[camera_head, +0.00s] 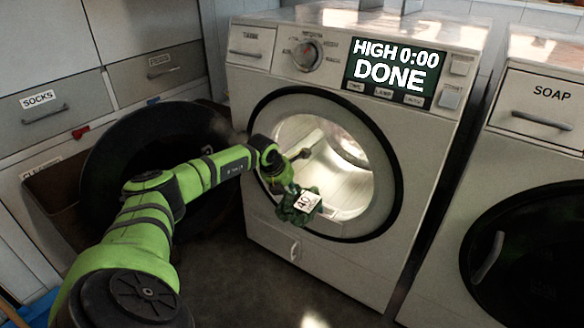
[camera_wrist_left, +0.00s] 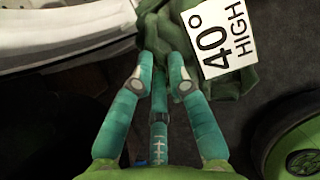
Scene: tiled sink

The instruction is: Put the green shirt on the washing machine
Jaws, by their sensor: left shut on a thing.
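The green shirt (camera_head: 288,213) is a crumpled dark green bundle with a white tag. In the left wrist view the shirt (camera_wrist_left: 170,38) lies at the fingertips and its tag reads "40° HIGH". My left gripper (camera_head: 284,188) is shut on the shirt and holds it in front of the lower rim of the open drum. In the left wrist view the gripper (camera_wrist_left: 163,82) has its fingers close together at the shirt's edge. The washing machine (camera_head: 425,140) is white, its display reading "HIGH 0:00 DONE". My right gripper is not in view.
The round door (camera_head: 110,150) is swung open to the left, behind my arm. Drawers, one labelled "SOCKS" (camera_head: 48,112), stand at the left. A second machine with a "SOAP" drawer (camera_head: 540,105) stands at the right. The washing machine's top (camera_head: 335,17) looks clear.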

